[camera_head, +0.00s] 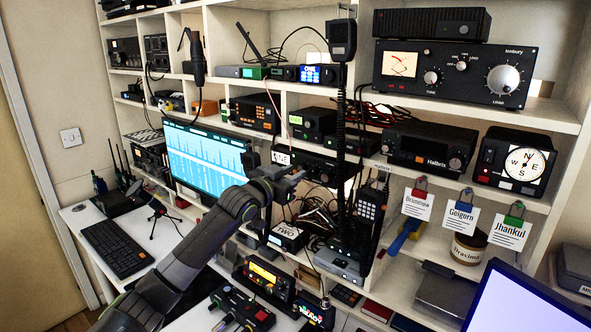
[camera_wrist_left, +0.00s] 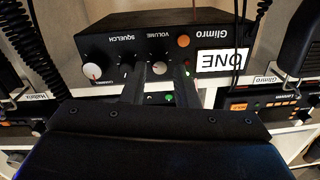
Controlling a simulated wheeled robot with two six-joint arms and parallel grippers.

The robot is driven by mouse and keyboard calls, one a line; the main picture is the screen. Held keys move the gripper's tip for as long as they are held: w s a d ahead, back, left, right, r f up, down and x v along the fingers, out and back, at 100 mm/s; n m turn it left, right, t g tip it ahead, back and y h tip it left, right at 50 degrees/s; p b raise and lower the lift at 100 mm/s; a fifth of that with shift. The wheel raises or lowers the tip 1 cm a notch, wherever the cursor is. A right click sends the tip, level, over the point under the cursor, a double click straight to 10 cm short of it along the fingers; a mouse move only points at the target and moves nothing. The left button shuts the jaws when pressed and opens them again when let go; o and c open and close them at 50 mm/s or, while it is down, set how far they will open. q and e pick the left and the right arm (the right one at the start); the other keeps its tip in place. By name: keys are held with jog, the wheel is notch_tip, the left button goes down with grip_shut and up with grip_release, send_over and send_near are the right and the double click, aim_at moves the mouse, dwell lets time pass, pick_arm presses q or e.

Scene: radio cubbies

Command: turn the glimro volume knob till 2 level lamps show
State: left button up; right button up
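The Glimro radio (camera_wrist_left: 110,45) is a black box with a white "ONE" label (camera_wrist_left: 224,61); it appears upside down in the left wrist view. Its volume knob (camera_wrist_left: 158,69) has a pale face and sits between my left gripper's fingers (camera_wrist_left: 160,75). A gap shows on both sides of the knob, so the fingers look open around it. A small green lamp (camera_wrist_left: 168,98) glows between the fingers; any other level lamps are unclear. In the head view, my left gripper (camera_head: 292,174) is in front of the radio (camera_head: 318,166), partly covering it. My right gripper is not seen.
The radio also has a squelch knob, a white-faced knob (camera_wrist_left: 92,71) and an orange button (camera_wrist_left: 183,40). A hanging microphone (camera_head: 342,40) with a coiled cord is right of my gripper. A lit monitor (camera_head: 205,155) stands left. Cables and a box labelled "TWO" (camera_head: 288,236) lie below.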

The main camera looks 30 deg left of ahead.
pick_arm(q)
jog(key=shift+w+d, duration=0.1)
jog(key=shift+w, duration=0.65)
grip_shut()
jog(key=shift+m, duration=0.3)
jog(key=m+b, duration=0.1)
jog(key=m, duration=0.3)
jog(key=shift+f, duration=0.1)
jog(key=shift+m+b, duration=0.85)
jog(key=shift+m, duration=1.55)
